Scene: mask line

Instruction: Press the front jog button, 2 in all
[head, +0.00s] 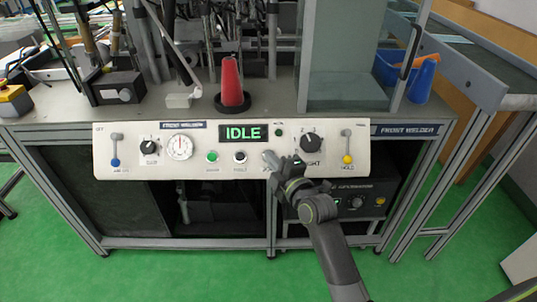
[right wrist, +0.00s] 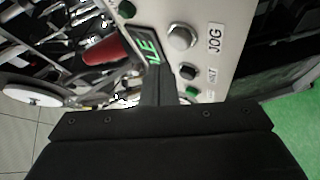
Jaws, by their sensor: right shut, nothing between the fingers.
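The front jog button (head: 268,157) is a pale grey round button on the cream control panel (head: 370,150). In the right wrist view the jog button (right wrist: 180,37) shows clear beside its JOG label (right wrist: 214,40). My right gripper (head: 281,163) is shut and empty, in front of the panel just right of the button in the head view. In the right wrist view its fingertips (right wrist: 153,67) are a little apart from the button in the picture; I cannot tell the depth gap. The display (head: 243,133) reads IDLE in green. My left gripper is not in view.
Left of the jog button sit a black button (head: 240,157) and a green button (head: 212,157). A black knob (head: 311,142) and a yellow-tipped lever (head: 347,150) are to the right. A red cone (head: 231,82) stands on the bench behind. Green floor in front is clear.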

